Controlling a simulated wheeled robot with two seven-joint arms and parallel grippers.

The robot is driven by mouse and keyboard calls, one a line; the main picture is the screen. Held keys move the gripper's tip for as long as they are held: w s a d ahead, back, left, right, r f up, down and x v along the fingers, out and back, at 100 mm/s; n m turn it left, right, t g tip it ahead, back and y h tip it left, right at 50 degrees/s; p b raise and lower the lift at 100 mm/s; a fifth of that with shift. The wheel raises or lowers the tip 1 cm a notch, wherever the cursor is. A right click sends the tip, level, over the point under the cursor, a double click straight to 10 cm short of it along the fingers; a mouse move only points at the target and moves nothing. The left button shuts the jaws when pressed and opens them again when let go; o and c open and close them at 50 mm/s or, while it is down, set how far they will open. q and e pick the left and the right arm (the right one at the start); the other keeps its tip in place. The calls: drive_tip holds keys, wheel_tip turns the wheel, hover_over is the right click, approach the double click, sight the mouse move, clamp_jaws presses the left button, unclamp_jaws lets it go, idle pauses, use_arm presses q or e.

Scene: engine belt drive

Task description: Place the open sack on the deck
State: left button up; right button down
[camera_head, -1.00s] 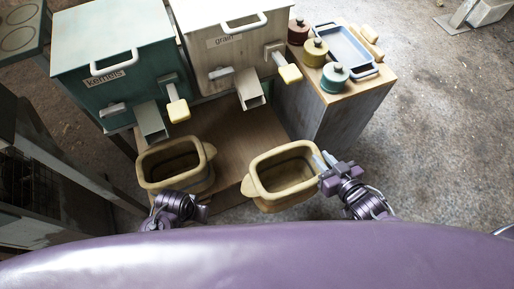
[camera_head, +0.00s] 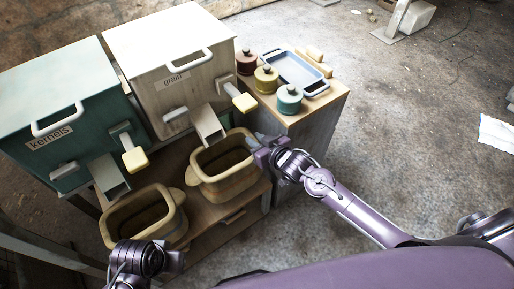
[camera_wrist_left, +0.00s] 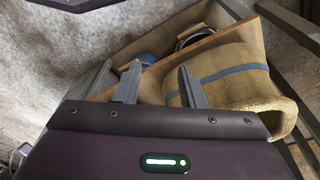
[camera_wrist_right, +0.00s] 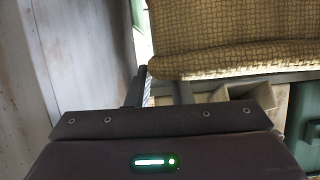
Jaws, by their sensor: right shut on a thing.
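Two tan woven open sacks show in the head view. The right sack (camera_head: 222,182) is below the grain hopper's spout, over the wooden deck (camera_head: 205,214); I cannot tell if it rests there. My right gripper (camera_head: 258,146) is shut on its right-hand end, and the weave fills the top of the right wrist view (camera_wrist_right: 235,62). The left sack (camera_head: 150,222) is upright below the kernels spout. My left gripper (camera_head: 180,260) is in front of it. In the left wrist view its fingers (camera_wrist_left: 158,75) are apart, with a blue-striped sack (camera_wrist_left: 235,75) beside them.
The green kernels hopper (camera_head: 62,110) and pale grain hopper (camera_head: 165,60) have yellow-tipped levers and spouts above the sacks. A side cabinet (camera_head: 318,128) at right carries lidded pots (camera_head: 289,99) and a blue tray (camera_head: 294,68).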

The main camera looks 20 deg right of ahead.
use_arm(q)
drive_tip(key=shift+w+d+f+t, duration=0.3)
drive_tip(key=shift+d, duration=0.25)
use_arm(e)
wheel_tip(320, 180, down, 3)
drive_tip(key=shift+s+f, duration=0.1)
drive_tip(key=shift+f, duration=0.1)
use_arm(q)
drive_tip(key=shift+b, duration=0.3)
use_arm(e)
drive_tip(key=c, duration=1.3)
unclamp_jaws()
drive_tip(key=shift+f, duration=0.15)
